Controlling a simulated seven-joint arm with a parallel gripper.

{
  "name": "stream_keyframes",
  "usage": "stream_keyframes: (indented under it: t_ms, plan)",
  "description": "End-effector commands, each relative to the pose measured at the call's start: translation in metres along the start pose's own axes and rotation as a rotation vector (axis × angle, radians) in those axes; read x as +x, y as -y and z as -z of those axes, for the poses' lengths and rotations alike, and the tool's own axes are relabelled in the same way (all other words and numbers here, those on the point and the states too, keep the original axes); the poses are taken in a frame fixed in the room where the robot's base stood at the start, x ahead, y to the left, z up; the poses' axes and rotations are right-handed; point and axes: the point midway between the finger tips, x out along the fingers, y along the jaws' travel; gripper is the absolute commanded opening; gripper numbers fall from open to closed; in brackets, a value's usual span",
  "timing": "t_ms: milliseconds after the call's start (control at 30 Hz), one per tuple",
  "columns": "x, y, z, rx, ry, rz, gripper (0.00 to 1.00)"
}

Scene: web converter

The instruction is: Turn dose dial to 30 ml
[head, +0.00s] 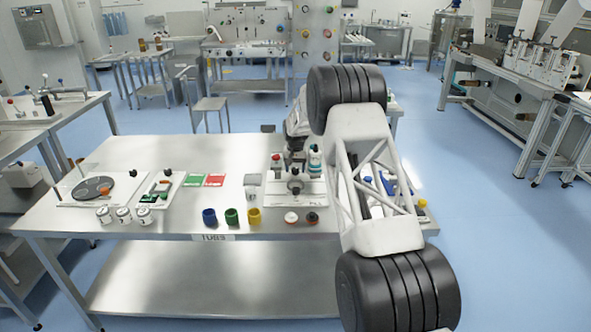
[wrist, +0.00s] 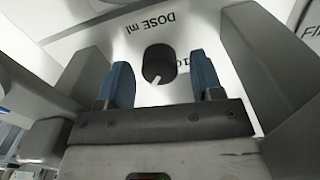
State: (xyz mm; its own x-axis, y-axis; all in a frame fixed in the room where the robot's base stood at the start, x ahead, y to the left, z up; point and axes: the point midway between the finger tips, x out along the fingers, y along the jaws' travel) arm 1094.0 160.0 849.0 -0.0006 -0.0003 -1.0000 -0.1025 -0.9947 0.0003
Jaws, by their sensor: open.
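The dose dial (wrist: 158,63) is a dark round knob with a white pointer line, on a pale panel. In the wrist view its label, "DOSE ml" (wrist: 150,24), reads upside down, and a partly hidden scale number shows at its right. The pointer slants toward the lower left in the picture. My gripper (wrist: 160,66) is open, with one blue finger pad on each side of the dial in the picture. I cannot tell whether the pads touch it or how far above it they are. In the head view my arm hides much of the gripper.
On the steel table (head: 110,238) stand a white station (head: 311,190) with bottles, blue (head: 209,217), green (head: 231,216) and yellow (head: 254,215) cups, white jars (head: 123,214), and a dark disc (head: 92,188) on a plate. Green and red cards lie behind the cups.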

Motion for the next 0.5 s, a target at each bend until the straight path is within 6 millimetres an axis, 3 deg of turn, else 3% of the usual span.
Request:
stream_keyframes:
  t_ms: [500]
  plan:
    - [-0.057, 0.000, 0.000, 0.000, -0.002, 0.001, 0.60]
